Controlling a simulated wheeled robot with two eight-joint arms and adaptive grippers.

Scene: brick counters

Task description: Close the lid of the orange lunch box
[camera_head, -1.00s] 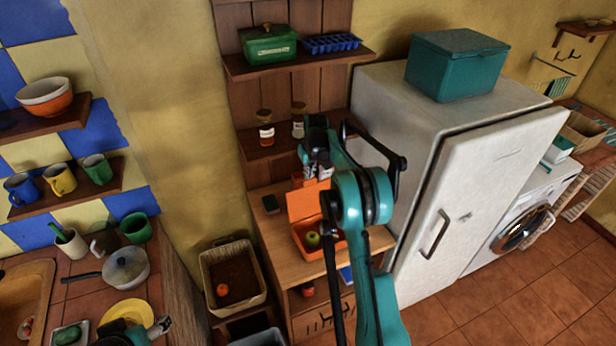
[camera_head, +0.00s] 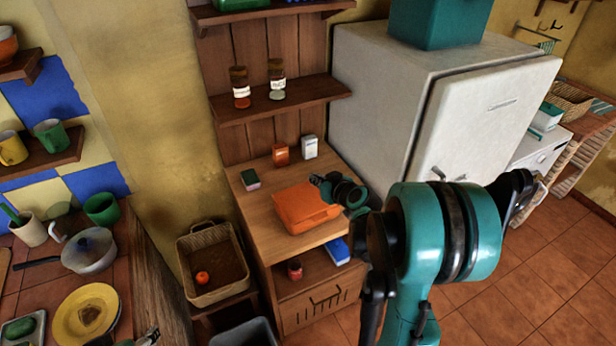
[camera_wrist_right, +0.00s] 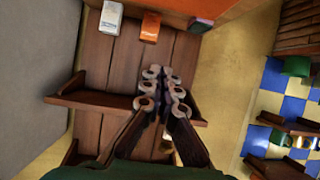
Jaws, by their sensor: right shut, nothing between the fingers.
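The orange lunch box (camera_head: 300,207) sits on the wooden cabinet top in the head view. Its lid lies down over the box, and the apple inside is hidden. I cannot tell whether the lid is fully flush. My right gripper (camera_head: 318,181) is at the back right edge of the lid, close to it; contact is unclear. In the right wrist view its fingers (camera_wrist_right: 163,88) are together and empty. Only a small tip of my left gripper (camera_head: 151,336) shows at the bottom left, away from the box.
An orange carton (camera_head: 281,154) and a white carton (camera_head: 309,147) stand behind the lunch box. A green-topped sponge (camera_head: 250,179) lies to its left. A shelf with two jars (camera_head: 277,80) hangs above. The fridge (camera_head: 400,110) stands to the right.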

